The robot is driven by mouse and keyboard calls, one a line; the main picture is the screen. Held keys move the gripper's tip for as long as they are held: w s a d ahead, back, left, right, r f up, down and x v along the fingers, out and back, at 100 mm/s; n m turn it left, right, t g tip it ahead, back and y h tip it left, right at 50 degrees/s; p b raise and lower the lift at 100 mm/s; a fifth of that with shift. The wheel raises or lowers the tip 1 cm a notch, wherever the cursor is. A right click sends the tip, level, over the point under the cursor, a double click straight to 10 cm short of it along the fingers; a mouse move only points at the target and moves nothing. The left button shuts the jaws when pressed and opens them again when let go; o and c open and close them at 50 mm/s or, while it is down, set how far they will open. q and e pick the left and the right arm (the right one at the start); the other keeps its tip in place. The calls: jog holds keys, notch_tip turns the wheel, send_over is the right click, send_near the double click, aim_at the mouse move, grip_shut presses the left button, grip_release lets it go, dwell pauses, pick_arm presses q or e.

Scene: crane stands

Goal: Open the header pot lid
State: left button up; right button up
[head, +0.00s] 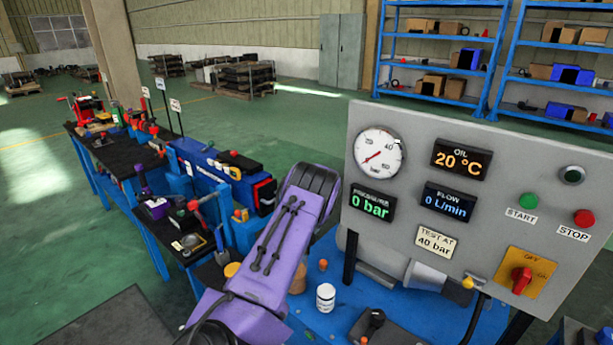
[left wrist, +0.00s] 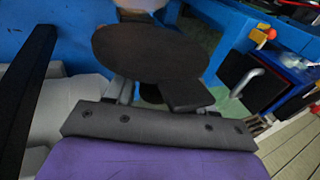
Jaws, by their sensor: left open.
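My left arm, purple, reaches up through the middle of the head view, and its dark end hides what lies behind it. My left gripper (left wrist: 155,92) shows in the left wrist view, beyond the purple wrist and grey bar. It is open. A dark round disc (left wrist: 150,52), which may be the header pot lid, lies just beyond it, with a dark block (left wrist: 187,95) at its lower right. I cannot tell whether the gripper touches the disc. A pale rounded thing (left wrist: 143,5) is partly behind the disc. My right gripper is not in view.
A grey gauge panel (head: 440,250) stands at the right of the blue bench (head: 335,325). A white jar (head: 325,297) and a tan round thing (head: 297,278) are near the arm. Crowded blue stands (head: 160,235) run to the left. Green floor lies beyond.

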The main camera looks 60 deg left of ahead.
pick_arm(q)
jog(key=r+b, duration=0.1)
jog(key=r, duration=0.2)
jog(key=shift+d+r, duration=0.1)
jog(key=shift+d, duration=0.1)
jog(key=s+d+r+b, duration=0.3)
jog(key=s+d+r, duration=0.4)
jog(key=d+r, duration=0.2)
jog(key=d, duration=0.2)
jog(key=shift+s+d+r, duration=0.2)
jog(key=shift+d, duration=0.1)
